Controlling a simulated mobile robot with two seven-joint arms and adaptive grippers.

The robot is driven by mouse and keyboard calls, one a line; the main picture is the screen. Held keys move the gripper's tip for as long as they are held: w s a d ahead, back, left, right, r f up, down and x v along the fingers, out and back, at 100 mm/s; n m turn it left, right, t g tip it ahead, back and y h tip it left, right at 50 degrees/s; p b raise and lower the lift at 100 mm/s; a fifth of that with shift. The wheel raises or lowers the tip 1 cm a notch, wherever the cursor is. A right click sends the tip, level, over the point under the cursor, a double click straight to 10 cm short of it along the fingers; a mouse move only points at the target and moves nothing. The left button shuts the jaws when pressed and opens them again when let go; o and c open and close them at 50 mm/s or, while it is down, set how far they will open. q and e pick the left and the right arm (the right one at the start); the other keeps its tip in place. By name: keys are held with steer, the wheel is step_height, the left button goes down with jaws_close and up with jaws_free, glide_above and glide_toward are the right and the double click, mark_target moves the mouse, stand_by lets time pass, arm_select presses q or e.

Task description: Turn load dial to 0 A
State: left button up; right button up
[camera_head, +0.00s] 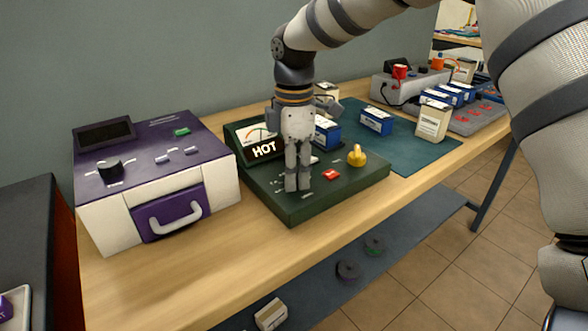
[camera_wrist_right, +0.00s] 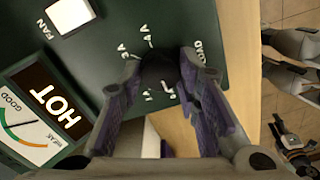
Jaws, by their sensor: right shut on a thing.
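The load dial (camera_wrist_right: 158,66) is a dark round knob on the green tester box (camera_head: 330,205), with white ampere marks around it. My right gripper (camera_head: 297,186) reaches down onto the box's panel and hides the dial in the head view. In the right wrist view the purple-padded fingers of my right gripper (camera_wrist_right: 163,78) stand on both sides of the dial, shut on it. The dial's pointer is hidden, so I cannot tell its setting. Grey parts of my own body show at the right wrist view's right edge; whether the left gripper is open there is unclear.
A lit HOT sign (camera_head: 264,149) and gauge (camera_wrist_right: 28,127) are on the tester. A yellow knob (camera_head: 357,155) and red switch (camera_head: 331,175) are right of my gripper. A purple-and-white unit (camera_head: 110,215) stands left. Blue batteries (camera_head: 376,121) stand on the mat behind.

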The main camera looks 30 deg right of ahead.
steer(key=o, duration=1.2)
step_height(320, 180, up, 12)
